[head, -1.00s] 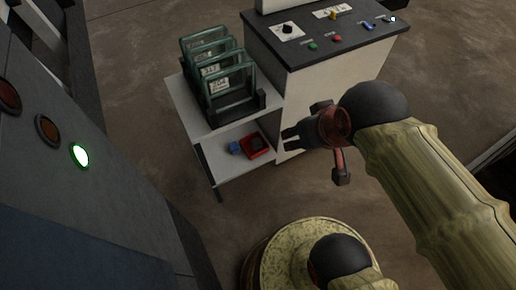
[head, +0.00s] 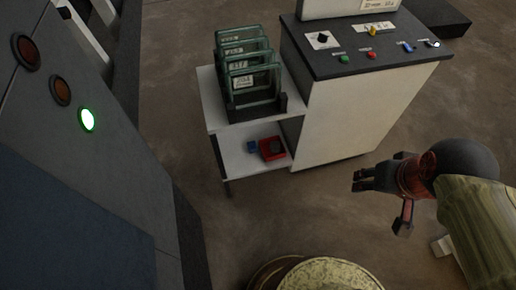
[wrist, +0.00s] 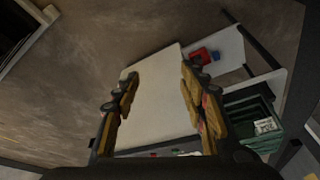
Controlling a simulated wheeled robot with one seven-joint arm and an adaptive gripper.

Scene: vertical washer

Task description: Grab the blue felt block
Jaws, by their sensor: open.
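The blue felt block (head: 252,146) is a small blue piece on the lower white shelf (head: 235,162), just left of a red tray (head: 272,149) in the head view. In the wrist view the blue block (wrist: 216,56) shows small beside the red tray (wrist: 201,56), beyond the right finger. My gripper (head: 358,181) is open and empty. It is in the air to the right of the shelf, well apart from the block. In the wrist view its fingers (wrist: 160,88) are spread, with the white cabinet side behind them.
Several green-framed panels (head: 250,78) stand in a dark rack on the upper shelf, above the block. A white cabinet (head: 345,115) with a dark control top stands right of the shelf. A grey panel with round lamps (head: 88,119) is at left.

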